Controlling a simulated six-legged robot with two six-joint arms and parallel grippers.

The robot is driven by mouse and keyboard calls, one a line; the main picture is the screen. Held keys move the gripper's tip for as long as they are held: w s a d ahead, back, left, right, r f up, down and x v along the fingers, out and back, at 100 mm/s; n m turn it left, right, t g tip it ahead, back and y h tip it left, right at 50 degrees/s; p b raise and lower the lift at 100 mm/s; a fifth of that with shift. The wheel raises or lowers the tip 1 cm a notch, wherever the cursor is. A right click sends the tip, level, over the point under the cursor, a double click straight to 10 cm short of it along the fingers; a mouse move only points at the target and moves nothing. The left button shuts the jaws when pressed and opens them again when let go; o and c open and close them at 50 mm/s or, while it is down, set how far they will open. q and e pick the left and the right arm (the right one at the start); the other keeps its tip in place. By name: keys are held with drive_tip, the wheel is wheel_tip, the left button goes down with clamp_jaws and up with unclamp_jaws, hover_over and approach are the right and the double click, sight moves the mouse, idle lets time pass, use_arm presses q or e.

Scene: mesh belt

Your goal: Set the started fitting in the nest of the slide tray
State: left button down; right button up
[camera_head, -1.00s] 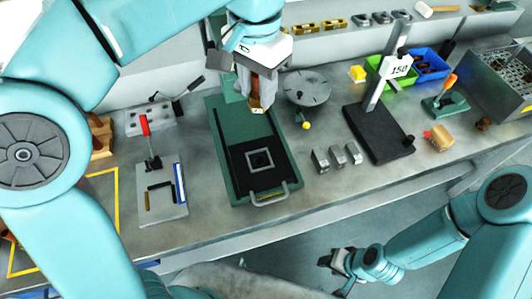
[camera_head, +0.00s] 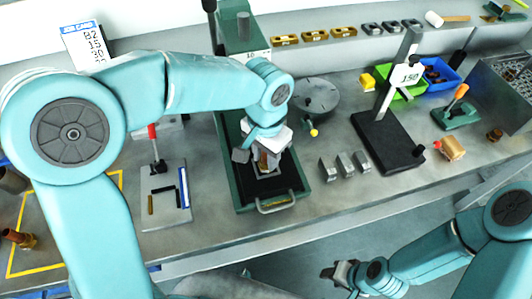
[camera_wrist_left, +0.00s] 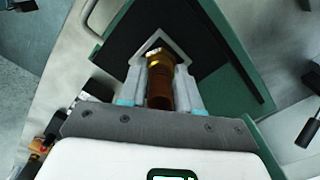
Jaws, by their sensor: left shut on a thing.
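My left gripper (camera_head: 264,163) is shut on the started fitting (camera_wrist_left: 160,82), a brass and copper-brown piece, seen between both fingers in the left wrist view. In the head view the fitting (camera_head: 265,160) is mostly covered by the gripper. The gripper is over the nest (camera_wrist_left: 179,46), a pale square frame on the dark slide tray (camera_wrist_left: 208,45). The fitting's far end overlaps the nest in the wrist view; I cannot tell whether it is seated. The slide tray (camera_head: 287,184) sits in a green base. My right gripper (camera_head: 338,274) looks open and empty, low in front of the bench.
Several grey blocks (camera_head: 344,165) and a black stand (camera_head: 390,142) marked 150 are right of the tray. A plate with a red-handled lever (camera_head: 156,160) is to the left.

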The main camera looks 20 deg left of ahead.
use_arm(q)
drive_tip(key=shift+s, duration=0.1)
drive_tip(key=shift+f, duration=0.2)
drive_tip(key=c, duration=0.8)
unclamp_jaws()
drive_tip(key=shift+r, duration=0.2)
wheel_tip(320, 180, up, 12)
drive_tip(key=shift+r+p, duration=0.1)
drive_tip(key=shift+p, duration=0.2)
